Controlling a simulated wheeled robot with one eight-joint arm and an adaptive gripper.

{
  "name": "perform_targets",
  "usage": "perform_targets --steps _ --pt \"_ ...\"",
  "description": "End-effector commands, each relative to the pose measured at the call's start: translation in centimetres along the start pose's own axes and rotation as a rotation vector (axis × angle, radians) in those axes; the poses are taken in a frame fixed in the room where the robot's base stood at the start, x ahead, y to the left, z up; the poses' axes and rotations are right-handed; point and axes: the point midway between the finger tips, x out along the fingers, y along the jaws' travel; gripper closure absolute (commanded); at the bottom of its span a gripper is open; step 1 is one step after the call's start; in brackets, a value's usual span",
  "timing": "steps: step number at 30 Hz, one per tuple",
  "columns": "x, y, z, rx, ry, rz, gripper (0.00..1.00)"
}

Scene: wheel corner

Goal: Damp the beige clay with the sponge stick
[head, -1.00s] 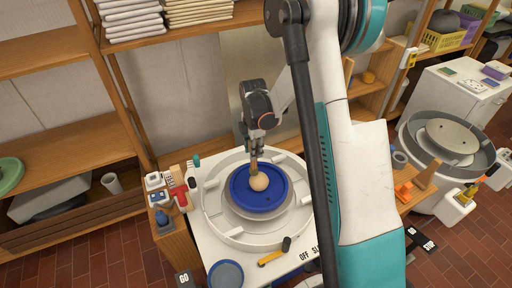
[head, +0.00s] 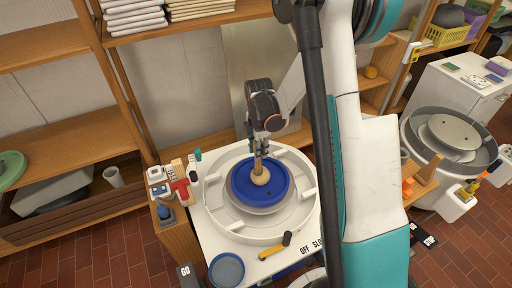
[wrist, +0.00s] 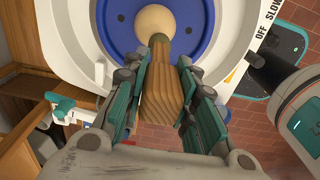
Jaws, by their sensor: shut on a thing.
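The beige clay (head: 261,177) is a round ball near the middle of the blue wheel disc (head: 241,196); it also shows at the top of the wrist view (wrist: 155,25). My gripper (head: 258,146) is above the disc and shut on the sponge stick (head: 259,162). In the wrist view the stick's wooden handle (wrist: 160,85) sits between both fingers, with a narrow olive-green end (wrist: 158,39) against the clay's outline. The stick points down at the ball. I cannot tell whether they touch or are slightly apart.
A white basin rim (head: 215,215) surrounds the disc. Small tools and a red item (head: 182,190) stand on the left ledge. A yellow-handled tool (head: 275,250) and a round blue-grey dish (head: 227,270) are at the front. A second wheel (head: 450,135) stands at right.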

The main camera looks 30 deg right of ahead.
Motion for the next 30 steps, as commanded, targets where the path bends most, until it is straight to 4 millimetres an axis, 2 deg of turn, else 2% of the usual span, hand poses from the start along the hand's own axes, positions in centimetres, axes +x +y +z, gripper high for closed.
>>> perform_targets --steps 16,26,30 --pt "-0.1 -0.9 1.7 0.001 -0.001 -0.001 0.98" --pt "-0.2 -0.9 1.8 0.000 0.000 -0.001 0.98" --pt "-0.9 -0.9 1.8 0.000 0.000 -0.001 0.98"
